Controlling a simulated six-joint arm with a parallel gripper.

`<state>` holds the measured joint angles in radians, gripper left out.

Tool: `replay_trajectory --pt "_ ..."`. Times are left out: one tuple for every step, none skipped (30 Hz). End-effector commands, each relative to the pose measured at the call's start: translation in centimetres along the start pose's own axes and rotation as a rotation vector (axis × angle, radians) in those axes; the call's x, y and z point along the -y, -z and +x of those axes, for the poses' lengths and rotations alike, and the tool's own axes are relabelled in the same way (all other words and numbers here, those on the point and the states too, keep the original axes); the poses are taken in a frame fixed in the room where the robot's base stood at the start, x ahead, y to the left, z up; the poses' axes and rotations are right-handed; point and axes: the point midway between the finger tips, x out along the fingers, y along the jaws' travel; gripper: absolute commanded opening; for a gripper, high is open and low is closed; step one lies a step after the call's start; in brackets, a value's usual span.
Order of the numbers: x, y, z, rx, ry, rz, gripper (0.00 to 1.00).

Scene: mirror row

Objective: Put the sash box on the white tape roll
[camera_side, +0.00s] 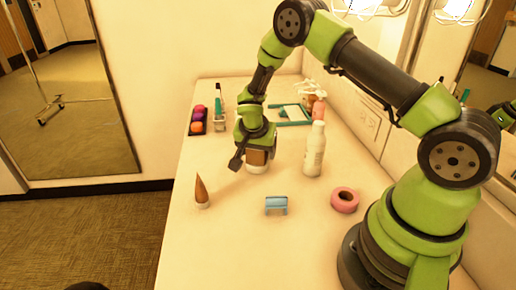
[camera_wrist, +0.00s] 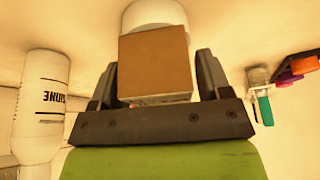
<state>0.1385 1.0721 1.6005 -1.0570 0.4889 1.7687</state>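The sash box (camera_wrist: 155,65), a small brown block, is between the two fingers of my gripper (camera_wrist: 157,80) in the wrist view. A thin gap seems to show on its right side, and I cannot tell whether the fingers press on it. The white tape roll (camera_wrist: 153,13) shows as a white round shape just beyond the box. In the side view my gripper (camera_side: 256,155) points down around the sash box (camera_side: 257,158), with the white roll (camera_side: 257,169) directly beneath. The box appears on or just above the roll; their contact is not clear.
A white bottle (camera_side: 314,150) stands close to the right of my gripper. A pink tape roll (camera_side: 345,200), a blue holder (camera_side: 276,205) and a brown cone (camera_side: 201,190) are nearer the front. A palette (camera_side: 198,122) and a teal frame (camera_side: 291,114) lie behind.

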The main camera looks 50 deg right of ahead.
Motion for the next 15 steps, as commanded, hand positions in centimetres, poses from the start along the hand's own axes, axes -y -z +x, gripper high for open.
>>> replay_trajectory --pt "0.0 0.0 0.0 0.0 0.0 0.0 0.78" --pt "0.0 0.0 0.0 0.0 0.0 0.0 0.78" --pt "0.0 0.0 0.0 0.0 0.0 0.0 0.78" --pt "0.0 0.0 0.0 0.0 0.0 0.0 0.78" --pt "0.0 0.0 0.0 0.0 0.0 0.0 0.78" --pt "0.0 0.0 0.0 0.0 0.0 0.0 0.78" --pt "0.0 0.0 0.0 0.0 0.0 0.0 0.78" --pt "0.0 0.0 0.0 0.0 0.0 0.0 0.78" --pt "0.0 0.1 -0.1 0.0 0.0 0.0 0.78" --pt "0.0 0.1 -0.2 0.0 0.001 0.001 0.78" --pt "0.0 0.2 -0.5 -0.001 0.002 0.0 0.78" --pt "0.1 0.2 -0.8 -0.002 0.003 -0.001 0.78" --pt "0.1 0.2 -1.2 -0.002 0.003 -0.001 0.78" --pt "0.1 0.2 -1.6 -0.002 0.003 0.0 0.78" --pt "0.1 0.2 -2.4 -0.003 0.003 0.001 0.78"
